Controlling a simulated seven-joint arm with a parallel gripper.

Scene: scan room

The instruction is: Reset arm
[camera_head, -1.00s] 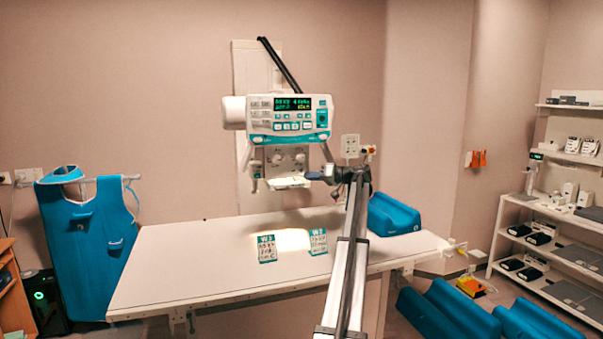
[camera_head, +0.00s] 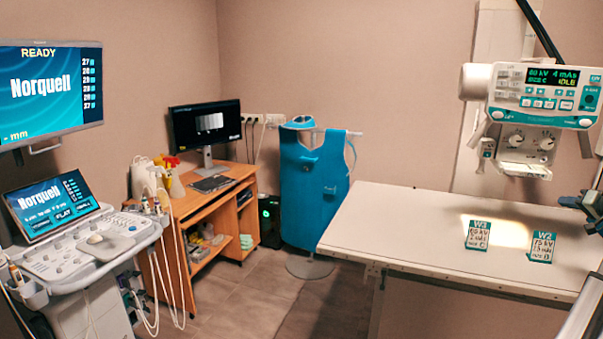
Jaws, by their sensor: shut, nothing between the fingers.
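My gripper (camera_head: 566,202) shows at the right edge of the head view, dark with a blue-grey part, pointing left. It is shut and empty, in front of the exam table's (camera_head: 395,225) right side. Part of my arm shows below it at the lower right edge; the rest is out of the frame. The gripper appears raised above the table and apart from the two cards. One white and teal card (camera_head: 478,236) and a second card (camera_head: 542,247) stand on the tabletop.
The x-ray tube head with its control panel (camera_head: 540,95) hangs over the table. A blue apron (camera_head: 313,185) hangs on a stand at the table's left. A wooden desk (camera_head: 200,205) with a monitor (camera_head: 205,126) and an ultrasound console (camera_head: 90,250) stand at left. Floor between is clear.

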